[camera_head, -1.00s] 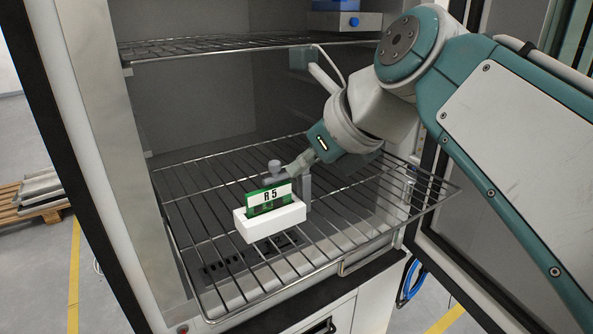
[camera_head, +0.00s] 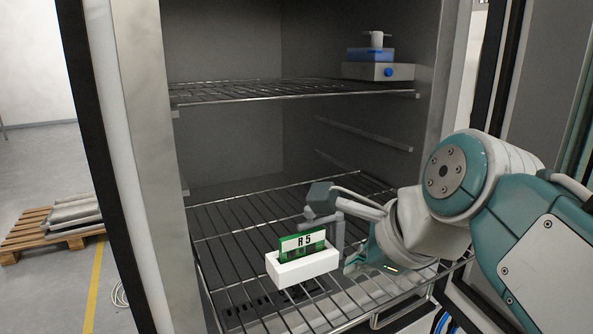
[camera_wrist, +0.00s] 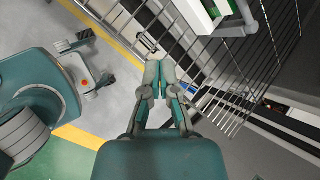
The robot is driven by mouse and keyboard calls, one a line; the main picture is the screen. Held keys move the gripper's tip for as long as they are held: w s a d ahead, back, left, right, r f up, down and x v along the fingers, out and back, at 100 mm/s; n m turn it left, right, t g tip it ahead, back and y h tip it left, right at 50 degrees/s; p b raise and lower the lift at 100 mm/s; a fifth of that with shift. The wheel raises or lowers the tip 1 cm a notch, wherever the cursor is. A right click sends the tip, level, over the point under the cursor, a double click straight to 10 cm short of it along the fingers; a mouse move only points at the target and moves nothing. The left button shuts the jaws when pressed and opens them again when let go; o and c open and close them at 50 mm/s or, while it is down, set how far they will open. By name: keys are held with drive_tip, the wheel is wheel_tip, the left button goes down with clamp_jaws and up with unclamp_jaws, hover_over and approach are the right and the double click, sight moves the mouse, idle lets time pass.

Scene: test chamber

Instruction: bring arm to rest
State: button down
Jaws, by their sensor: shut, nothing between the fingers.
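My gripper (camera_head: 354,264) is low over the right front of the lower wire shelf, to the right of a white holder (camera_head: 303,268). A green board (camera_head: 302,244) labelled R 5 stands upright in that holder, clear of my gripper. In the wrist view, my gripper (camera_wrist: 157,70) is shut with its fingers together and nothing between them. The board's holder (camera_wrist: 229,22) is partly cut off at the top there. My arm reaches in from the right, bent at the elbow.
The lower wire shelf (camera_head: 232,217) juts out of the open chamber. A grey fixture (camera_head: 339,232) stands behind the holder. A pallet (camera_head: 50,230) lies on the floor left.

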drive_tip(key=s+d+f+n+h, duration=0.2)
drive_tip(key=s+d+f+n, duration=0.1)
drive_tip(key=f+n, duration=0.6)
drive_tip(key=s+d+f+n+h, duration=0.2)
drive_tip(key=s+d+f+n, duration=0.2)
drive_tip(key=f+n, duration=0.5)
drive_tip(key=shift+s+d+n+g, duration=0.15)
drive_tip(key=shift+d+n+g, duration=0.3)
drive_tip(key=shift+n, duration=0.55)
